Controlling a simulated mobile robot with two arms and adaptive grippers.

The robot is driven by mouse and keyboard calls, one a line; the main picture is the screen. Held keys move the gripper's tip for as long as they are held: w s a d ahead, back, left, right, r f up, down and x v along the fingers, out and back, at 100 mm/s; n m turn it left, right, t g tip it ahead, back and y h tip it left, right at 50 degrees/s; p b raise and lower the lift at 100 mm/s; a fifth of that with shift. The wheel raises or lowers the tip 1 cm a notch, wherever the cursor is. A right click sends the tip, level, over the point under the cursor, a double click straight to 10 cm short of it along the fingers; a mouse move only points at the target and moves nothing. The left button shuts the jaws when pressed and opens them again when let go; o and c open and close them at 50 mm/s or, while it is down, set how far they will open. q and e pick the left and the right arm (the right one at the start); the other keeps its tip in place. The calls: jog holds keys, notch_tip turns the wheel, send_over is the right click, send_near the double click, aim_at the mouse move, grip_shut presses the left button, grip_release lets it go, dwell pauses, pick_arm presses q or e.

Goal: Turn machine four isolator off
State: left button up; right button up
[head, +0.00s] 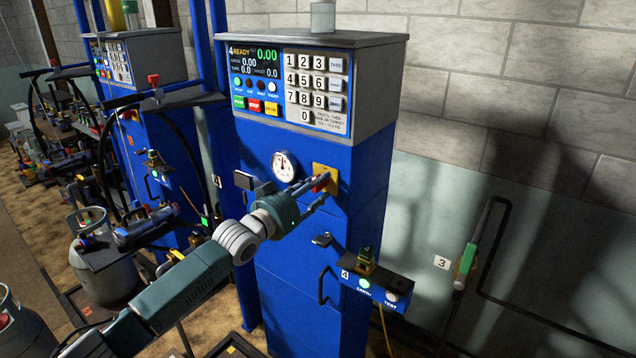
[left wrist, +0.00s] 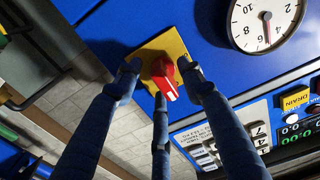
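Machine four (head: 300,240) is the tall blue cabinet with a "4 READY" display. Its isolator is a red rotary knob (head: 320,182) on a yellow plate (head: 332,174), right of the round dial. My left gripper (head: 318,188) reaches the knob, its fingers partly covering it. In the left wrist view, the red knob (left wrist: 164,76) with a white mark stands on the yellow plate (left wrist: 150,52). The three fingers of my left gripper (left wrist: 160,74) are spread around it, with a gap at the left; contact at the right is unclear. My right gripper is not in view.
A keypad (head: 305,88) and display sit above. A small shelf (head: 376,290) with buttons juts out at the lower right. A dark handle (head: 324,285) sticks out below the knob. Another blue machine (head: 155,150) stands at the left; a wall pipe runs at the right.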

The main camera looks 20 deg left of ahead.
pick_arm(q)
jog(key=shift+w+d, duration=0.15)
jog(key=shift+w, duration=0.2)
grip_shut()
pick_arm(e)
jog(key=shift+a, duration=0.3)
